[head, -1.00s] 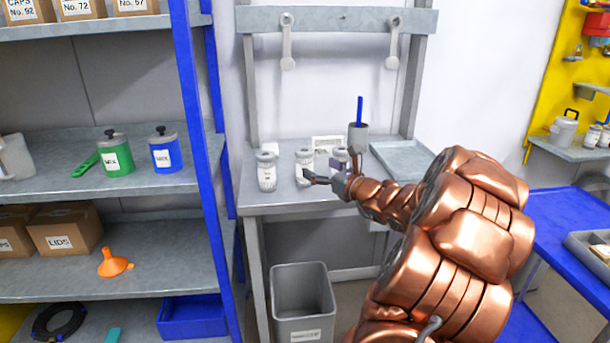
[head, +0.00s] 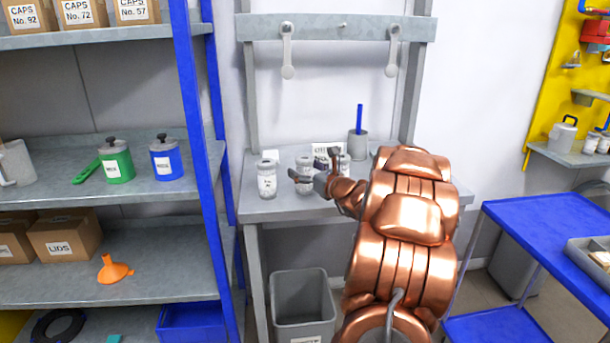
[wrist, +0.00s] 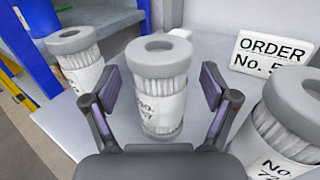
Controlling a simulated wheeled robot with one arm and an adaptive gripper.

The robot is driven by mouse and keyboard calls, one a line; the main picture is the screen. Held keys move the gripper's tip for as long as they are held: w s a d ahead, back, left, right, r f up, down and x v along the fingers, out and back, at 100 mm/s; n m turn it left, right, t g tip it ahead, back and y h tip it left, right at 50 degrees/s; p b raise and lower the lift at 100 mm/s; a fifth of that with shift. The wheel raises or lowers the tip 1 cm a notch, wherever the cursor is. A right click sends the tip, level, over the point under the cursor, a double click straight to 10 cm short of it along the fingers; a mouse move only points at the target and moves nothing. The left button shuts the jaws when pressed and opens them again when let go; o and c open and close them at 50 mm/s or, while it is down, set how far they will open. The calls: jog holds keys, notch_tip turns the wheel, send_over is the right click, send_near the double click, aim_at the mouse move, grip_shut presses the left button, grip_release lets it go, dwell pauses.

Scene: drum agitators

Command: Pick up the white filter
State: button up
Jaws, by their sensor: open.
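Several white filters with grey ringed caps and paper labels stand upright on the grey workbench (head: 300,205). The middle filter (wrist: 160,88) stands between the two open fingers of my gripper (wrist: 160,95) in the wrist view, with no clear contact; its label is partly legible as "No." and a number. In the head view this filter (head: 304,165) is partly hidden behind my gripper (head: 316,168). The left filter (head: 267,180) also shows in the wrist view (wrist: 80,60). The right filter (wrist: 285,130) is close beside my right finger in the wrist view; its label begins "No. 7".
An order card (wrist: 272,55) stands behind the filters. A grey cup (head: 358,146) with a blue tool stands at the bench's back. A grey bin (head: 303,300) is below the bench's front. A blue-framed shelf (head: 190,150) stands left, a blue table (head: 560,235) right.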

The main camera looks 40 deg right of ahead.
jog(key=shift+w, duration=0.1)
jog(key=c, duration=1.3)
